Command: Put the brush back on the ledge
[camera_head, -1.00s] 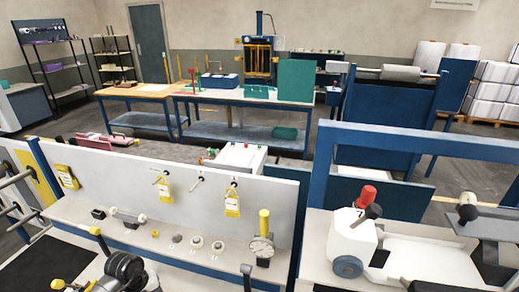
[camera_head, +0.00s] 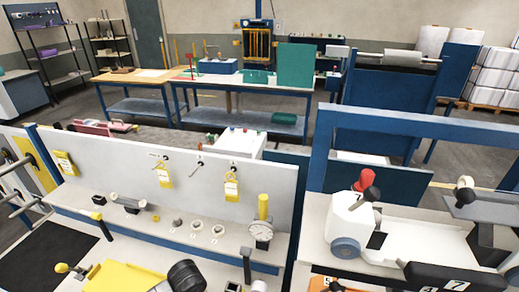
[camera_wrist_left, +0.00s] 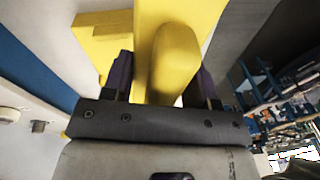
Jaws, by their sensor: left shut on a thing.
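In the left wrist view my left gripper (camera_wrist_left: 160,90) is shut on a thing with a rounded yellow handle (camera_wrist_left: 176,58). A wider flat yellow piece shows behind the handle. No bristles are visible, so I cannot tell for sure that it is the brush. In the head view the pale ledge (camera_head: 140,220) runs below a white upright panel (camera_head: 115,165), with a blue rail along its front. A dark rounded part at the bottom may belong to my left arm; the left fingers are not clear there. My right gripper is not in view.
On the ledge are a pale roller-like piece (camera_head: 125,203), several small round cups, and a dial gauge (camera_head: 261,231) beside a yellow cylinder (camera_head: 263,206). Yellow tags (camera_head: 165,175) hang on the panel. A yellow plate (camera_head: 120,276) lies in front. A white machine (camera_head: 351,222) stands right.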

